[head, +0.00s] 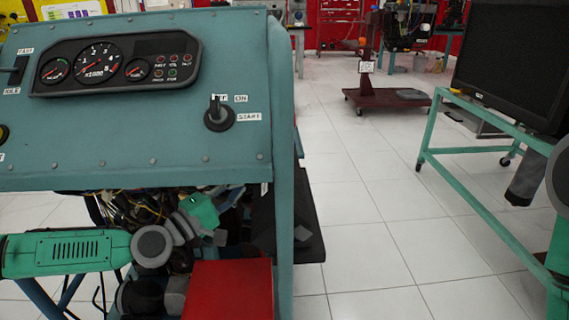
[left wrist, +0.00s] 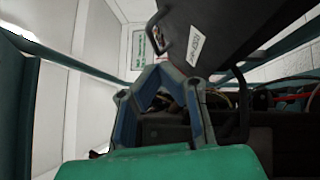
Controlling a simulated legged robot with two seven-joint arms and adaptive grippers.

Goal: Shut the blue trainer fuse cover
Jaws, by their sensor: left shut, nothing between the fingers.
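The blue trainer (head: 150,140) fills the left of the head view, with a gauge panel and a key switch on its face. A black panel with a handle and a white label (left wrist: 200,40), which looks like the fuse cover, is beyond my fingers in the left wrist view. A dark panel, likely the same cover (head: 308,215), juts out past the trainer's right post in the head view. My left gripper (head: 218,237) is under the console among the wiring. In the left wrist view, its fingers (left wrist: 165,78) are shut and empty, near the panel.
A red box (head: 230,290) stands just below my left gripper. Wiring (head: 135,207) hangs under the console. A green frame (head: 480,150) carries a black monitor (head: 512,65) at the right. A dark red wheeled stand (head: 385,102) is farther back. White tiled floor between is clear.

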